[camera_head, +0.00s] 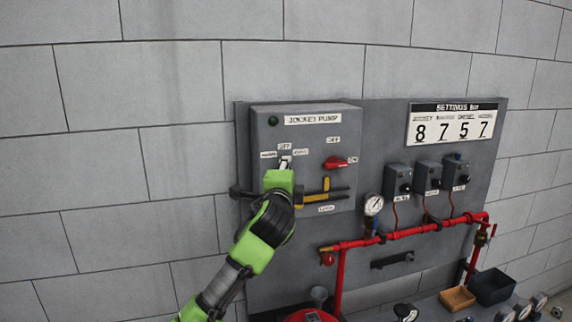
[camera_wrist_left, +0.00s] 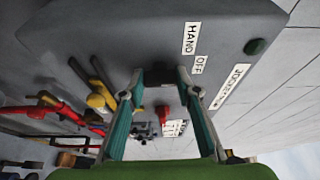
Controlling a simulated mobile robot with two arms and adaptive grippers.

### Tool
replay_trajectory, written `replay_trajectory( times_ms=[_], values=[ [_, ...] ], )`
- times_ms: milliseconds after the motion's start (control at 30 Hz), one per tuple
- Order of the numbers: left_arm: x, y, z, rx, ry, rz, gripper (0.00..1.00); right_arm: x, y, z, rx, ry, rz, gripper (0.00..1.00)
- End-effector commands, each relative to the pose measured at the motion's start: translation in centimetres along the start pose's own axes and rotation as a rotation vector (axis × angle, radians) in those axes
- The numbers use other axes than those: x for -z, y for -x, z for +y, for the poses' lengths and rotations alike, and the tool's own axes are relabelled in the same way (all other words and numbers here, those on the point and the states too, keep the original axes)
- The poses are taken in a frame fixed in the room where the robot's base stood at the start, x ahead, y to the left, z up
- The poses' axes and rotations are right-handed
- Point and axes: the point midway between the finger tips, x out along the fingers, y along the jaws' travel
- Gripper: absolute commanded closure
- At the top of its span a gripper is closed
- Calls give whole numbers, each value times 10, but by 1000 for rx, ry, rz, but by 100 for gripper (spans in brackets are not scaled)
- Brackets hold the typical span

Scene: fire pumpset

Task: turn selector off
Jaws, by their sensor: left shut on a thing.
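The grey jockey pump panel (camera_head: 330,125) is on the wall board. Its selector is at the upper left, below an "OFF" label (camera_head: 284,146), with further labels to either side. My left gripper (camera_head: 285,163) is at the selector and hides most of it. In the left wrist view, the two fingers (camera_wrist_left: 160,76) are shut on the dark selector knob (camera_wrist_left: 160,74), close to the panel face. "HAND" and "OFF" labels (camera_wrist_left: 197,64) are beside them. I cannot clearly tell which way the knob points. My right gripper is not in view.
A red rotary handle (camera_head: 338,162) is right of the selector. A yellow lever (camera_head: 325,188) sits below, close to my left gripper. Grey switch boxes (camera_head: 428,175), a gauge (camera_head: 373,204) and red pipes (camera_head: 400,233) are further right. The wall to the left is clear.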

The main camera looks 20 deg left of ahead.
Motion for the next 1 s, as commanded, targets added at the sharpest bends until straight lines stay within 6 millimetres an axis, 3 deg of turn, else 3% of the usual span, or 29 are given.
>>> replay_trajectory(
  times_ms=[500, 533, 600, 1000],
  values=[
    [0, 0, 1, -10, -23, 0, 91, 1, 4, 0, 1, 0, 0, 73],
    [0, 0, 1, -10, -23, 0, 67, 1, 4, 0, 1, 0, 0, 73],
    [0, 0, 1, -10, -23, 0, 53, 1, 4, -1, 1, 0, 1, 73],
    [0, 3, 0, -9, -22, 0, 53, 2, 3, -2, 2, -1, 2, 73]
  ],
)
